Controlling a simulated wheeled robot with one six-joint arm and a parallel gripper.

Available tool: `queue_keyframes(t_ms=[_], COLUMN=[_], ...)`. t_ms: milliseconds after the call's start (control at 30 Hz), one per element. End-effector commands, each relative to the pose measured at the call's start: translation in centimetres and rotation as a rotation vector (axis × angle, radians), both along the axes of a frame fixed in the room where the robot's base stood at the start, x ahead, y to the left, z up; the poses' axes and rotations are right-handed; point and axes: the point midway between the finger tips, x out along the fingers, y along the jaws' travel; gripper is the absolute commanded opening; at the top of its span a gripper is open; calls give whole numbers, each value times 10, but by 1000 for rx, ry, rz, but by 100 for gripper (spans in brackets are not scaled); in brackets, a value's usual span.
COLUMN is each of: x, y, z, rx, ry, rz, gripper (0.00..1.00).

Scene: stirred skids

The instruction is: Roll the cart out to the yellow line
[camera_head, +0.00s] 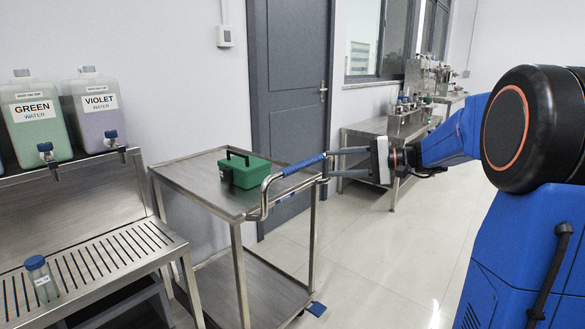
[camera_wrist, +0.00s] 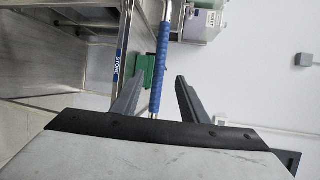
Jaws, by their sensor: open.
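The steel two-shelf cart (camera_head: 205,178) stands at the middle left, with a green case (camera_head: 246,172) on its top shelf. Its push handle has a blue grip (camera_head: 303,166), which also shows in the wrist view (camera_wrist: 160,65). In the wrist view, the blue grip runs between the two spread fingers of my gripper (camera_wrist: 159,76), with gaps on both sides. I cannot tell whether the fingertips reach past the bar. No yellow line shows in either view.
A steel bench (camera_head: 110,255) with green and violet water containers is close at the cart's left. A closed grey door (camera_head: 292,90) is behind the cart. A blue pedal (camera_head: 317,309) shows low by the cart's near leg. Tiled floor (camera_head: 400,250) is clear at right.

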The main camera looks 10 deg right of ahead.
Motion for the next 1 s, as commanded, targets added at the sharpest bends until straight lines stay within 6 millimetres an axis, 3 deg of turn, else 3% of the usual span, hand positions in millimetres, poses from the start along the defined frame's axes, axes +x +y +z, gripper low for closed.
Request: queue_keyframes(t_ms=[700,1000], x=[59,74], y=[100,124], z=[-21,-27], rx=[-2,-1], ry=[1,1], rz=[3,2], gripper=[40,40])
